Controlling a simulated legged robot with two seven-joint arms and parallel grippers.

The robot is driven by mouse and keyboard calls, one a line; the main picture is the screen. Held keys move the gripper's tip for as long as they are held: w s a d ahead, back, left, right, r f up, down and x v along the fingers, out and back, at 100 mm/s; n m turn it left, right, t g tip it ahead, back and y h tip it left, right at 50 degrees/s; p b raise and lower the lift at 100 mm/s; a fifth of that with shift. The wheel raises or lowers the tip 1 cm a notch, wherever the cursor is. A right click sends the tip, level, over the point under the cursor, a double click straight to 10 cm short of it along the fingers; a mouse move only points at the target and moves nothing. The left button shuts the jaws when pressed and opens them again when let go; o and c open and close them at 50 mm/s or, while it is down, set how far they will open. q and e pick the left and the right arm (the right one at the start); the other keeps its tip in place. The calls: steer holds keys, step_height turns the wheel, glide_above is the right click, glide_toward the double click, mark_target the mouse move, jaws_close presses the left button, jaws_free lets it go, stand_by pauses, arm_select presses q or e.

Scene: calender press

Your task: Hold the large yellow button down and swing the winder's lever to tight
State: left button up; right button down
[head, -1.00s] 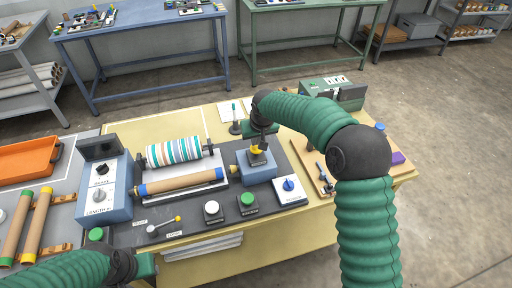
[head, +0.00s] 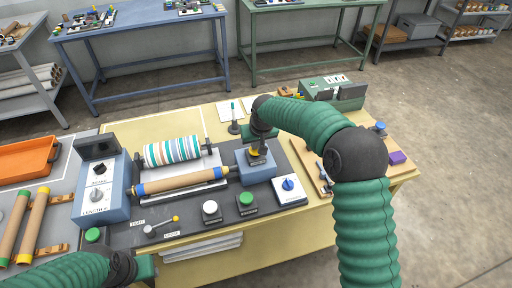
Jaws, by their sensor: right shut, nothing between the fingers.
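The large yellow button (head: 257,152) sits on top of a blue box (head: 256,172) near the middle of the bench. My right gripper (head: 258,148) is shut and empty, pointing down onto the button and covering most of it; I cannot tell how far the button is pressed.
A striped roll (head: 173,151) and a brown roll (head: 180,182) lie behind the lever. A white button (head: 210,208), green button (head: 246,199) and blue knob (head: 288,184) stand to its right. A dial box (head: 101,190) stands left. An orange tray (head: 25,158) is further left.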

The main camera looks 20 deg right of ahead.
arm_select(q)
steer(key=shift+f, duration=0.2)
steer(key=shift+r, duration=0.1)
stand_by(0.5)
